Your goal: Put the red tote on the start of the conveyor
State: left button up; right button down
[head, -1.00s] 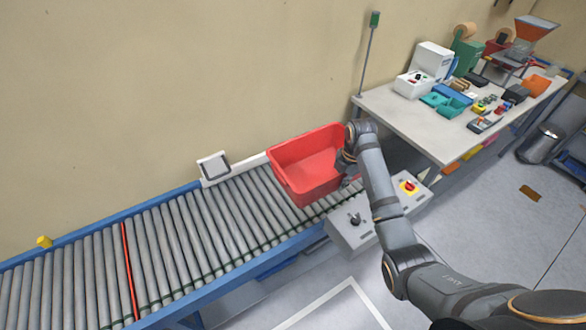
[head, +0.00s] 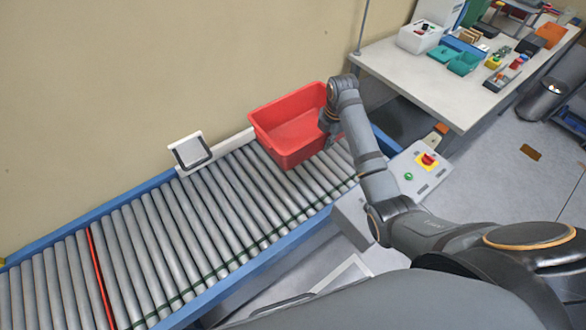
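The red tote (head: 285,133) is upright and looks empty. It is at the right end of the roller conveyor (head: 205,225), over the rollers and close to the back rail. I cannot tell for sure whether its base rests fully on them. My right gripper (head: 328,127) is at the tote's right-hand wall, pointing down. Its fingers are small and partly hidden by the wrist, so whether they are closed on the rim is unclear. My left gripper is not in view.
A control box with a red knob (head: 428,160) stands at the conveyor's near right side. A grey panel (head: 190,152) sits on the back rail left of the tote. A cluttered workbench (head: 430,85) is at the right. The rollers left of the tote are clear.

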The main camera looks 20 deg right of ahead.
notch_tip(320, 180, down, 12)
jog(key=b, duration=0.9)
jog(key=shift+w+r, duration=0.2)
jog(key=shift+w, duration=0.05)
send_near(320, 177)
jog(key=s+a+f, duration=0.1)
jog(key=a, duration=0.1)
jog(key=shift+s+d+f, duration=0.1)
jog(key=shift+d+f, duration=0.05)
jog(key=shift+f, duration=1.05)
jog(key=shift+d+f, duration=0.15)
jog(key=shift+f, duration=1.05)
jog(key=shift+f, duration=0.1)
jog(key=c, duration=1.5)
grip_release()
